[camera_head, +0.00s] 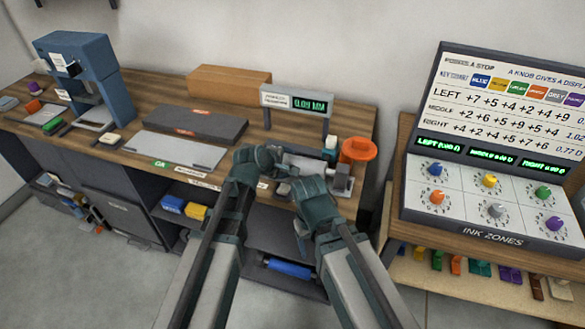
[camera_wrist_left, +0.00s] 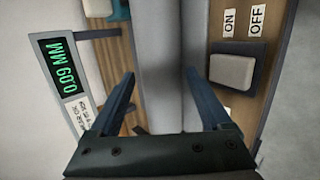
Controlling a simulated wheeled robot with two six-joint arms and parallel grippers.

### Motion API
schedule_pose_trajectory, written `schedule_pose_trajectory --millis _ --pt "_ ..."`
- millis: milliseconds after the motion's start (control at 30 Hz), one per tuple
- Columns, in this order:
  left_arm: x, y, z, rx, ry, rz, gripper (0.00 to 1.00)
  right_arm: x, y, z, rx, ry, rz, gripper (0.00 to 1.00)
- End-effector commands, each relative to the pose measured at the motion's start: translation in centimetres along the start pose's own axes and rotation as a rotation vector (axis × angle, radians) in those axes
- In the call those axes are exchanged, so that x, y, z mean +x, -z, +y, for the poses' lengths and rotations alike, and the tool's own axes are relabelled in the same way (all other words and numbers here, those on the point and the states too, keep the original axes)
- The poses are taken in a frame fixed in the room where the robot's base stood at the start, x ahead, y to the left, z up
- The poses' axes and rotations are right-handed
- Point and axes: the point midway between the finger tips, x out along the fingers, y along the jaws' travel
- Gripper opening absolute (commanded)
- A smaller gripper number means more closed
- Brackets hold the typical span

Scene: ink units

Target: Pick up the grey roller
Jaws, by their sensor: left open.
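In the left wrist view a long grey cylindrical shape, which looks like the grey roller (camera_wrist_left: 156,55), runs down the middle of the picture. My left gripper (camera_wrist_left: 160,78) is open, with one dark finger along each side of this shape. I cannot tell whether the fingers touch it. In the head view my left gripper (camera_head: 268,161) is over the bench front by the thickness gauge (camera_head: 283,98), and the roller is mostly hidden there by my arms. My right gripper (camera_head: 291,187) is close beside the left one; its jaws are not clear.
The gauge display reads 0.09 MM. A white switch (camera_wrist_left: 232,71) with ON and OFF labels lies right of the fingers. An orange disc (camera_head: 358,150) stands at the bench's right end. A blue roller (camera_head: 288,267) lies on the shelf below. The ink zones panel (camera_head: 487,228) stands right.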

Motion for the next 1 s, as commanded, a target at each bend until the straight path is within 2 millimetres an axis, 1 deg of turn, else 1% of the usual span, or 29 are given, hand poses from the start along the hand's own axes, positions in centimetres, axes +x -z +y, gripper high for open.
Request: schedule_pose_trajectory --millis 33,100,167,400,433,567,600,667,700,767,800,867,900,1000 --pt "1.4 -0.1 -0.3 0.001 0.0 -0.001 0.82 1.2 0.1 -0.1 0.0 0.0 0.0 0.68" --pt "2.5 -0.1 -0.3 0.0 0.0 -0.001 0.82 1.9 0.1 -0.2 0.0 0.0 0.0 0.68" --pt "3.1 -0.1 -0.2 0.0 0.0 -0.001 0.82 2.2 0.1 -0.2 0.0 0.0 0.0 0.68" --pt "3.0 -0.1 -0.1 0.0 0.0 0.0 0.82 2.1 0.1 -0.2 0.0 0.0 0.0 0.68" --pt "3.0 -0.1 -0.1 0.0 0.0 0.0 0.8 2.1 0.1 -0.2 0.0 0.0 0.0 0.68" --pt "3.0 -0.1 -0.1 0.0 0.0 0.0 0.56 2.1 0.1 -0.2 0.0 0.0 0.0 0.68" --pt "3.0 -0.1 -0.1 0.0 0.0 0.0 0.49 2.1 0.1 -0.2 0.0 0.0 0.0 0.68" --pt "3.0 -0.1 -0.1 0.0 0.0 0.0 0.38 2.1 0.1 -0.2 0.0 0.0 0.0 0.68" --pt "3.0 -0.1 -0.1 0.0 0.0 -0.001 0.31 2.1 0.1 -0.2 0.0 0.0 0.0 0.68" --pt "3.0 -0.1 -0.1 0.0 0.0 -0.001 0.2 2.1 0.1 -0.2 0.0 0.0 0.0 0.68" --pt "3.0 -0.1 -0.1 0.0 0.0 -0.001 0.13 2.1 0.1 -0.2 0.0 0.0 0.0 0.68" --pt "3.0 -0.1 -0.1 -0.001 0.0 -0.001 0.02 2.1 0.1 -0.2 0.0 0.0 0.0 0.68" --pt "3.0 -0.1 -0.1 -0.001 0.0 -0.001 0.0 2.1 0.1 -0.2 0.0 0.0 0.0 0.68" --pt "3.0 -0.1 -0.1 -0.001 0.001 -0.001 0.0 2.1 0.1 -0.2 0.0 0.0 0.0 0.68"
